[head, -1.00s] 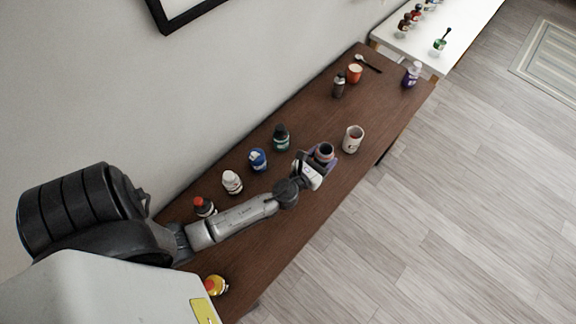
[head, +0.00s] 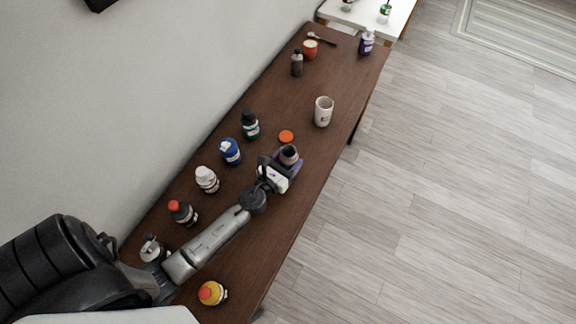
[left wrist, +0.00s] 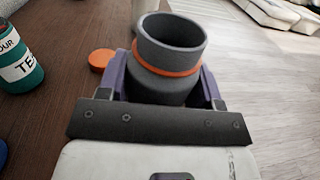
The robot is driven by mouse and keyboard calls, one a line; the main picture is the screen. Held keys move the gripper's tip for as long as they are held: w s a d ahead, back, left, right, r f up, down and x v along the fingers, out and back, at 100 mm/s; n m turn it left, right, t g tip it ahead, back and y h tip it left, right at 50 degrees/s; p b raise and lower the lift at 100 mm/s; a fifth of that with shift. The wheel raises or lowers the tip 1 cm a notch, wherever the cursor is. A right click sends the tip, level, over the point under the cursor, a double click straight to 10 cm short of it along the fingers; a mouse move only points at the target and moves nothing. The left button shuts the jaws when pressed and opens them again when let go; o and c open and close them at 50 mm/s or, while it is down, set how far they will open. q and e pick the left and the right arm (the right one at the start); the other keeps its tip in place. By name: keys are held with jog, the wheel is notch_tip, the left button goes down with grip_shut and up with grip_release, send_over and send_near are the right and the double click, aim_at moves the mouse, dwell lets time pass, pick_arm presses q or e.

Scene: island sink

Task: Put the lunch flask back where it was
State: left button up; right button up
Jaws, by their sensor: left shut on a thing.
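The lunch flask (head: 289,153) is a dark grey open-mouthed jar with an orange ring below its neck, as the left wrist view (left wrist: 168,60) shows. My left gripper (head: 281,172) is shut around its body, with a purple-edged finger on each side. The flask is upright or nearly so, over the right part of the brown table. I cannot tell whether its base touches the table. Its lower part is hidden by the gripper. A flat orange disc (head: 286,137) lies on the table just behind it, also in the left wrist view (left wrist: 101,60). My right gripper is not in view.
Along the wall side stand a green bottle (head: 250,125), a blue bottle (head: 230,152), a white-capped bottle (head: 206,179) and a red-capped bottle (head: 183,213). A white mug (head: 323,111) stands farther along, a yellow jar (head: 212,293) nearer. The table (head: 275,85) is bare between mug and dark bottle (head: 297,63).

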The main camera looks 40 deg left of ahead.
aim_at(288, 165)
pick_arm(q)
jog(key=shift+f+b, duration=0.95)
jog(key=shift+f, duration=0.5)
jog(key=shift+f, duration=0.2)
jog(key=o, duration=1)
